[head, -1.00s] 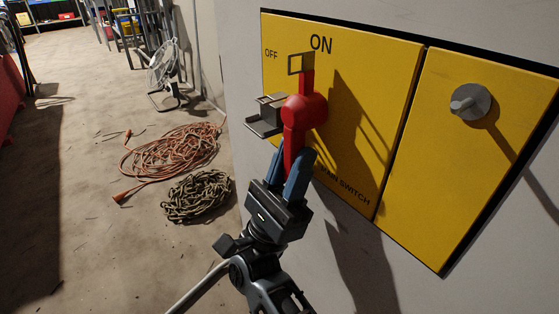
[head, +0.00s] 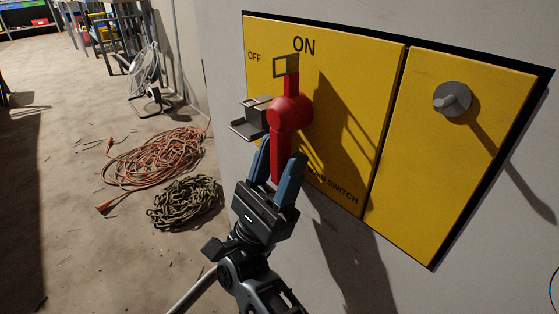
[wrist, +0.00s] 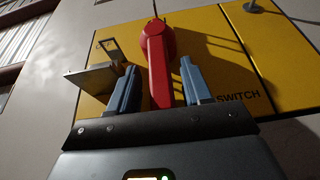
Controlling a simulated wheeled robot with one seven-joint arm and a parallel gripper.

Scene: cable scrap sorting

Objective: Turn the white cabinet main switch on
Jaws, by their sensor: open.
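The white cabinet (head: 215,85) carries a yellow panel (head: 355,110) lettered OFF, ON and MAIN SWITCH. The red switch handle (head: 290,112) stands near upright, its top end with a metal loop below the word ON. In the wrist view the red handle (wrist: 158,70) hangs down between my fingers. My gripper (head: 278,168) is open, with one blue finger on each side of the handle's lower end. In the wrist view gaps show between my gripper (wrist: 160,88) fingers and the handle.
A metal bracket (head: 248,128) sticks out left of the handle. A grey knob (head: 452,98) sits on the right yellow panel. An orange cable coil (head: 155,155) and a dark, olive coil (head: 185,203) lie on the floor at left. A fan (head: 146,85) stands behind them.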

